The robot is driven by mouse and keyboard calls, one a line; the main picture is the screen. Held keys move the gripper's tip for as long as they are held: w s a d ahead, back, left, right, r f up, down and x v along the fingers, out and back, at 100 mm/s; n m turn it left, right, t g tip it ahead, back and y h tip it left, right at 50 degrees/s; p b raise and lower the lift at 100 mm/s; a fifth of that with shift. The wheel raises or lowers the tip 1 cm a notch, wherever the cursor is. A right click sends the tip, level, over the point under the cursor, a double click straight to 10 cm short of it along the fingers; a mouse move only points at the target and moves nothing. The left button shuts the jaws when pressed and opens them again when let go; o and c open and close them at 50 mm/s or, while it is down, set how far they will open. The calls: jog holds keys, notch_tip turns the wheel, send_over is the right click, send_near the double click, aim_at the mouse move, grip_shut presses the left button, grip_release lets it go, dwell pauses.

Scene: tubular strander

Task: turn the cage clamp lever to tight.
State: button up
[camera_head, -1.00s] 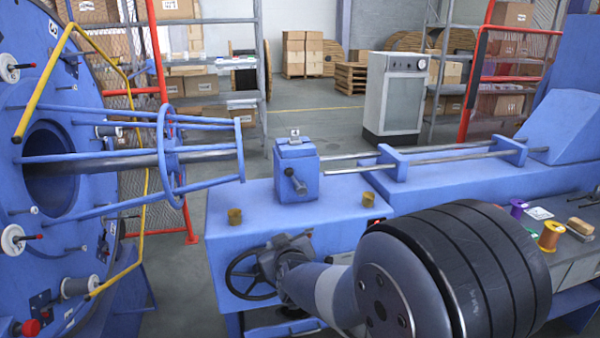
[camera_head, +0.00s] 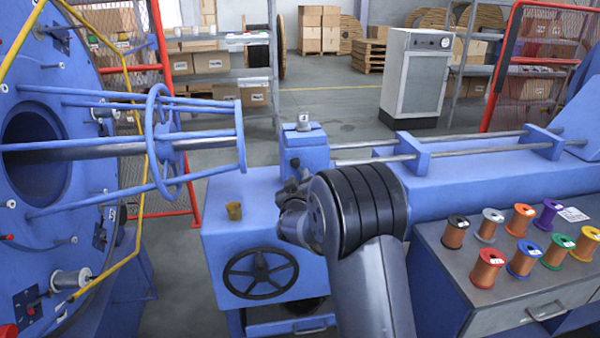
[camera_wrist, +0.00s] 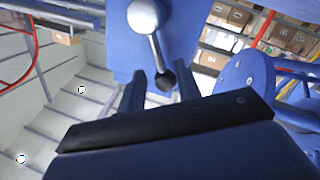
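The clamp block (camera_head: 304,148) is a blue post on the machine bed in the head view. In the wrist view, its lever (camera_wrist: 155,42) is a bright metal rod on a round hub, hanging down to a dark ball knob (camera_wrist: 167,80). My gripper (camera_wrist: 161,82) shows two dark fingers standing apart, one on each side of the knob. The knob is closer to the right finger, and I cannot tell if they touch. In the head view my gripper (camera_head: 294,188) is at the block's front, where my arm hides the lever.
The blue cage (camera_head: 160,145) with its rods is left of the block. A handwheel (camera_head: 260,273) is below on the bed's front. Several wire spools stand on the grey bench (camera_head: 470,290) at right.

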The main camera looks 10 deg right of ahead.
aim_at(300, 171)
jog(key=shift+x, duration=1.8)
grip_shut()
